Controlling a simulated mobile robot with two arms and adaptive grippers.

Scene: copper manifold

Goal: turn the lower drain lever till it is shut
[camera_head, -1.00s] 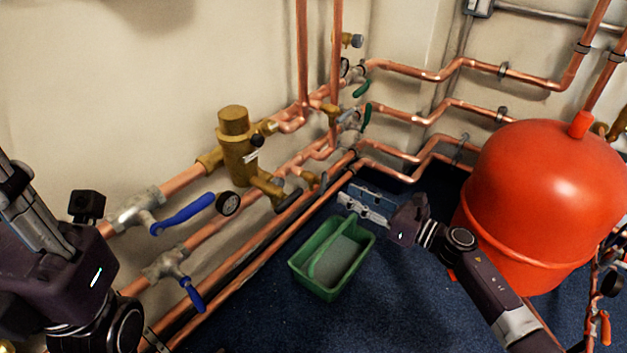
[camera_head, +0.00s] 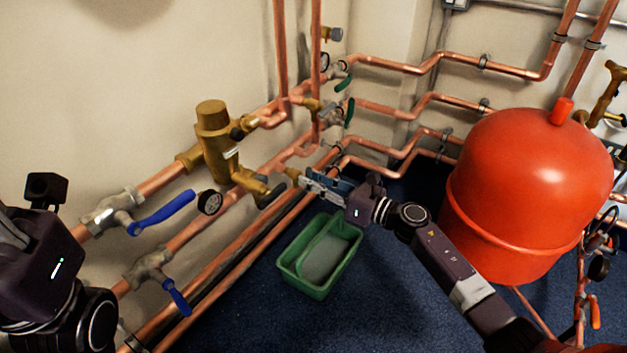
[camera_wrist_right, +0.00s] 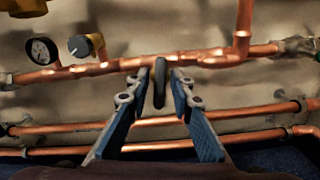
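A dark upright lever (camera_wrist_right: 160,84) stands in front of a copper pipe in the right wrist view, seen nearly edge-on. My right gripper (camera_wrist_right: 169,72) is open, its two blue-padded fingers on either side of the lever. Small gaps seem to show, so I cannot confirm contact. In the head view my right gripper (camera_head: 310,179) reaches the lower wall pipes beside a small brass fitting (camera_head: 292,173); the lever is hidden there. My left gripper (camera_head: 14,232) is at the left edge, partly cut off, its fingertips not shown.
A brass valve body (camera_head: 214,140), a gauge (camera_head: 209,203) and two blue levers (camera_head: 162,213) (camera_head: 177,298) line the pipes to the left. A green tray (camera_head: 309,284) lies on the blue floor below. A red tank (camera_head: 530,190) stands right of my right arm.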

